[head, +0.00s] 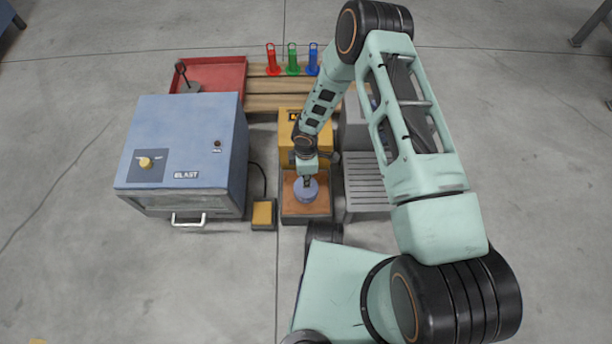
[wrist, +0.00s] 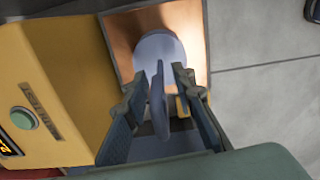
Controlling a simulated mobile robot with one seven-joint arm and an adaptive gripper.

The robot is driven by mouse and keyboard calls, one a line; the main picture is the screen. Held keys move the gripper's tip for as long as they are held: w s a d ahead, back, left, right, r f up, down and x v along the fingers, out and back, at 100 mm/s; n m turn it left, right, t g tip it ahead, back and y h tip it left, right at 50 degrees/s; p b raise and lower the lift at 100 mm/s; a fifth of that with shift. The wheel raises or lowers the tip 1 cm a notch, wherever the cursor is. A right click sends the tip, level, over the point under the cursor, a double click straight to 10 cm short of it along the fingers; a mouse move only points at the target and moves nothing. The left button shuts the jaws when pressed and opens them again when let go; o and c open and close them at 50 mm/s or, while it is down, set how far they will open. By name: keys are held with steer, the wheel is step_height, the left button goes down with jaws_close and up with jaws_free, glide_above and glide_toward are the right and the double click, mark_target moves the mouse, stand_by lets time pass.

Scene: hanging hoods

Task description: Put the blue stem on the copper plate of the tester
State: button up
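A blue blast cabinet (head: 185,130) stands left, with a yellow pedal (head: 262,213) beside it. A grey slatted unit (head: 367,182) is close on the right.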

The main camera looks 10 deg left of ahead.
steer(key=shift+r, duration=0.1)
step_height(320, 180, up, 12)
steer(key=p, duration=0.4)
steer(key=shift+r+p, duration=0.1)
steer(key=shift+p, duration=0.25)
